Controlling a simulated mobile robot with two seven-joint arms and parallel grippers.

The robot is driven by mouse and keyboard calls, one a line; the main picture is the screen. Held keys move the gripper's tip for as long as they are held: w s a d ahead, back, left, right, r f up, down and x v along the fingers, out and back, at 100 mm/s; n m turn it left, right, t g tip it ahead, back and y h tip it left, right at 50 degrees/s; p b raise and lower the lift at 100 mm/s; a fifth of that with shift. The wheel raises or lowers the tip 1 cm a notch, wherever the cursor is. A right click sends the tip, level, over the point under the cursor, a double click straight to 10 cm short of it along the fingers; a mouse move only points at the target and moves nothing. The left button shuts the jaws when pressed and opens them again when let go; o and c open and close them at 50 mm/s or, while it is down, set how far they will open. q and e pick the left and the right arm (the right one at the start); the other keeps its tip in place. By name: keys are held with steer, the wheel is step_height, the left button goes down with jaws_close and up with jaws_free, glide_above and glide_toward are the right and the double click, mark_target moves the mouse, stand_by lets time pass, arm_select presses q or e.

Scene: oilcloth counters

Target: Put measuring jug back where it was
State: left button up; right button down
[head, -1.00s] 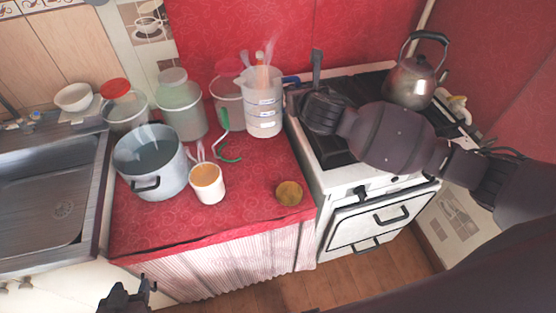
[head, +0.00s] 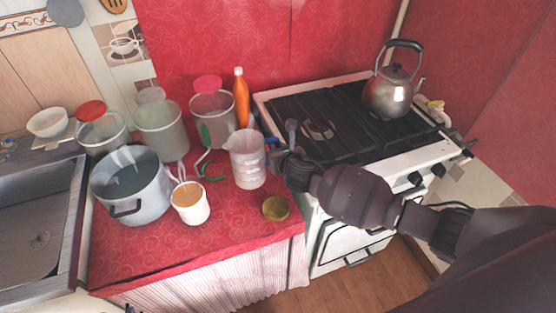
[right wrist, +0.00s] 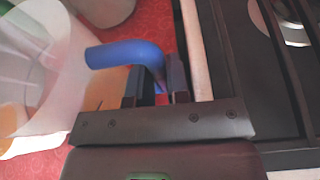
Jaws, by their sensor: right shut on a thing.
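The measuring jug (head: 247,160) is a clear, pale jug with faint markings and a blue handle. In the head view it is upright over the red counter (head: 150,250), close to the stove. I cannot tell whether its base touches the cloth. My right gripper (head: 274,148) comes from the right and is shut on the blue handle, which shows between the fingers in the right wrist view (right wrist: 125,53). The jug's body fills the left of that view. Only a dark tip of my left gripper (head: 130,309) shows at the bottom edge.
Left of the jug stand a white mug (head: 190,207), a grey pot (head: 130,190) and several lidded canisters. An orange bottle (head: 241,100) stands behind it, a green whisk-like tool (head: 205,150) beside it. A round yellowish-brown thing (head: 276,208) lies in front. The stove (head: 340,120) holds a kettle (head: 392,90).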

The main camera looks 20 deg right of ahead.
step_height(320, 180, down, 4)
steer(key=shift+r+b, duration=0.1)
steer(key=shift+b, duration=0.35)
steer(key=c, duration=1.1)
jaws_free()
